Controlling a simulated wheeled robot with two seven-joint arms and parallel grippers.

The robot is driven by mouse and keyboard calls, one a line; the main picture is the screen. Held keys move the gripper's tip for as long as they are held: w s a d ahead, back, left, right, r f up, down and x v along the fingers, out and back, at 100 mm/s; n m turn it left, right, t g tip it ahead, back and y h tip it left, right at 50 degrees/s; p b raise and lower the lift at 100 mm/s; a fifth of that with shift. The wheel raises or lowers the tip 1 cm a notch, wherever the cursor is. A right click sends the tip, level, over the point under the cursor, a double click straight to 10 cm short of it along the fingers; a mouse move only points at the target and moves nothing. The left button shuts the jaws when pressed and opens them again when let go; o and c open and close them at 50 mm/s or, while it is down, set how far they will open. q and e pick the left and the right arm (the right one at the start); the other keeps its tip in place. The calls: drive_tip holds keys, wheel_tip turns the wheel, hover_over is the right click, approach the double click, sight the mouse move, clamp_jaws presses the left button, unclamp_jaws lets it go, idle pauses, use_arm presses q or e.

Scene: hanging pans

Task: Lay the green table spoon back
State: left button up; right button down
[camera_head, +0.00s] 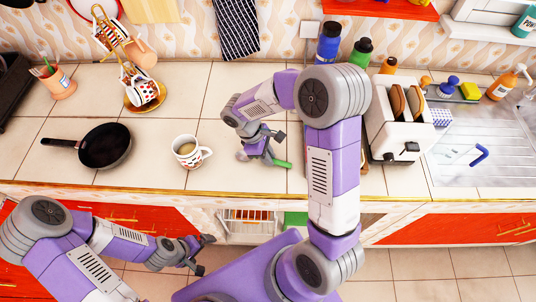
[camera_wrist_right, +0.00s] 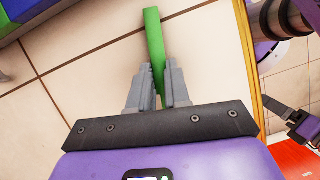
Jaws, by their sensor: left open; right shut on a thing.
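The green table spoon (camera_head: 283,164) shows as a plain green strip at the counter's front, right of the mug. My right gripper (camera_head: 267,159) is shut on it. In the right wrist view the green spoon (camera_wrist_right: 153,38) sticks out beyond the closed fingers (camera_wrist_right: 159,80); its other end is hidden. I cannot tell whether it touches the tiles. My left gripper (camera_head: 204,256) is open and empty, low in front of the counter.
A white mug (camera_head: 187,151) and a black pan (camera_head: 105,146) stand left on the tiled counter (camera_head: 235,178). A toaster (camera_head: 399,120) and a sink (camera_head: 480,155) are on the right. Blue and green bottles (camera_head: 328,43) stand behind my right arm. Tiles between pan and mug are clear.

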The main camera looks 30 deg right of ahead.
drive_tip(key=c, duration=1)
unclamp_jaws()
drive_tip(key=p+v, duration=0.1)
drive_tip(key=v, duration=0.6)
drive_tip(key=shift+a+r+p, duration=0.1)
drive_tip(key=shift+r+p, duration=0.2)
drive_tip(key=shift+p, duration=0.05)
